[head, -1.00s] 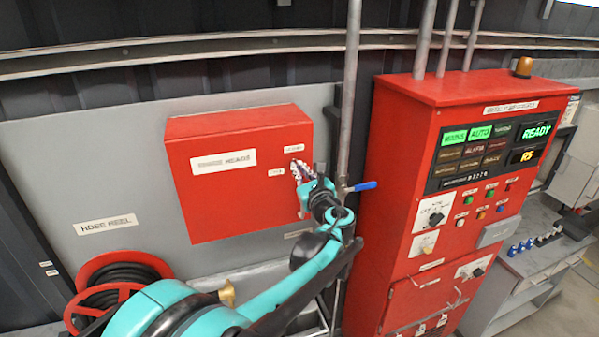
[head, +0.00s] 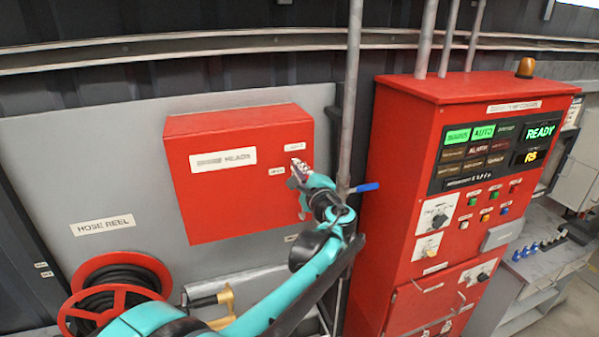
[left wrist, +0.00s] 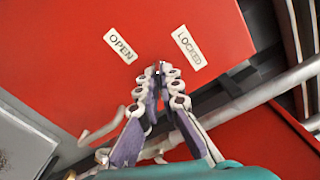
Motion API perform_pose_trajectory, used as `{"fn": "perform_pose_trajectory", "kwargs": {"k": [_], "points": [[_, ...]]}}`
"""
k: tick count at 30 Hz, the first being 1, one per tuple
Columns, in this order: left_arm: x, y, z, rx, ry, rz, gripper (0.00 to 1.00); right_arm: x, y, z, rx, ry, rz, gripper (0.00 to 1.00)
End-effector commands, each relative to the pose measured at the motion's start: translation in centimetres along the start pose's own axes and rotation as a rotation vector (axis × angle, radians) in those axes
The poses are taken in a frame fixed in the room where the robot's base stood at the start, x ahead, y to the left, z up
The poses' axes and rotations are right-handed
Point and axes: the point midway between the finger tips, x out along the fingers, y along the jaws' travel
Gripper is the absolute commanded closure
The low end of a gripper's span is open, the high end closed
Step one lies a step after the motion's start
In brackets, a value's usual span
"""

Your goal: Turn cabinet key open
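The red cabinet (head: 225,200) hangs on the grey wall panel. An OPEN label (left wrist: 120,47) and a LOCKED label (left wrist: 188,47) flank the key spot on its front in the left wrist view. My left gripper (left wrist: 157,70) has its fingertips brought together between and just below these labels. A small dark piece, apparently the cabinet key (left wrist: 157,66), shows between the tips. The fingers hide most of it, so its turn angle cannot be read. In the head view, my left gripper (head: 296,166) is at the cabinet's right front edge. My right gripper is out of view.
A vertical pipe (head: 350,100) with a blue valve lever (head: 365,187) stands just right of the cabinet, close to my left wrist. The red pump control panel (head: 395,150) is further right. A red hose reel (head: 95,275) sits at lower left.

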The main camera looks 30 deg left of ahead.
Motion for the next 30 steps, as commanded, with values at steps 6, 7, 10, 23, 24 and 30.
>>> {"fn": "perform_pose_trajectory", "kwargs": {"k": [6,7,10,23,24,30], "points": [[0.0,0.19,-0.03,-0.186,0.0,0.001,1.0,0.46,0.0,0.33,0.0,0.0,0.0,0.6],[0.0,0.19,-0.03,-0.209,0.0,0.001,1.0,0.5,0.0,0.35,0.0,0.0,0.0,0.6],[0.0,0.2,-0.03,-0.277,0.0,0.001,1.0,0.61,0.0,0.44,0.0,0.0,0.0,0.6],[-0.01,0.23,-0.03,-0.438,0.0,0.001,1.0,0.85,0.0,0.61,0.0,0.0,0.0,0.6],[-0.01,0.23,-0.03,-0.443,0.0,0.001,1.0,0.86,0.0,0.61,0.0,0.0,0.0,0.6],[-0.01,0.23,-0.03,-0.452,0.0,0.001,1.0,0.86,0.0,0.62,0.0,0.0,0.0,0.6]]}}
